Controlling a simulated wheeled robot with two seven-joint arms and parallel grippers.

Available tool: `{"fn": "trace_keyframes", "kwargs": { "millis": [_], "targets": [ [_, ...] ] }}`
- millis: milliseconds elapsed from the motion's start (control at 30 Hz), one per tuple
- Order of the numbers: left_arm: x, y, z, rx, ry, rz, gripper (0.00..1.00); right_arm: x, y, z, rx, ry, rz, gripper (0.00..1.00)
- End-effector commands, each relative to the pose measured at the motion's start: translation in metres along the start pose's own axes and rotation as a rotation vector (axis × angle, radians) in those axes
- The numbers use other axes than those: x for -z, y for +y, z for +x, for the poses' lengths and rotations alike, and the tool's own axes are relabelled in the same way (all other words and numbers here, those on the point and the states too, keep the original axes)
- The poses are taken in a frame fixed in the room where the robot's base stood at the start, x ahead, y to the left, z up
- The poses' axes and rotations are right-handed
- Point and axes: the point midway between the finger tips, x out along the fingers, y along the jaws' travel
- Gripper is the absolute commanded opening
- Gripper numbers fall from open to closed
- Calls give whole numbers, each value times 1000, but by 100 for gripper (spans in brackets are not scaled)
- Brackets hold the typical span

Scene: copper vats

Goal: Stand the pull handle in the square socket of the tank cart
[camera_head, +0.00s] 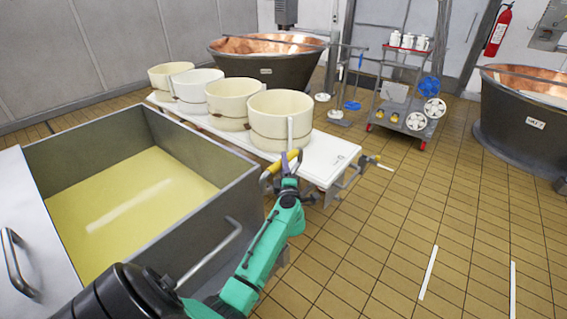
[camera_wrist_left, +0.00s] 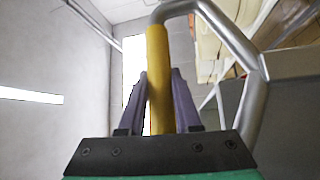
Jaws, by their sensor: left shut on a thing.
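My left gripper (camera_head: 287,164) has purple fingers and is at the tank's right side, by the front edge of the white table. It is shut on the yellow grip of the pull handle (camera_head: 269,178). In the left wrist view the yellow grip (camera_wrist_left: 159,85) stands upright between the fingers (camera_wrist_left: 160,98), and bent grey tube continues from its top to the right. The tank cart (camera_head: 90,150) is a grey steel box with pale yellow liquid, at the left. I cannot make out its square socket. My right gripper is out of view.
A white table (camera_head: 315,163) with several cream moulds (camera_head: 281,120) stands behind the tank. Copper vats (camera_head: 268,66) stand at the back and right (camera_head: 530,120). A trolley (camera_head: 400,105) is at the back. The tiled floor at right is mostly clear.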

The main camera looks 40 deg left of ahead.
Motion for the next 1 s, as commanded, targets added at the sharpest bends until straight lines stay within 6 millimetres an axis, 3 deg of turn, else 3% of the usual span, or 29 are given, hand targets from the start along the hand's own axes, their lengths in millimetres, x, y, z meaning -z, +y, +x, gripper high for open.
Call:
{"fn": "trace_keyframes", "kwargs": {
  "millis": [1000],
  "targets": [
    [-4, -28, -3, -8, 1, 0, 0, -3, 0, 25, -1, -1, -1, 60]
  ]
}}
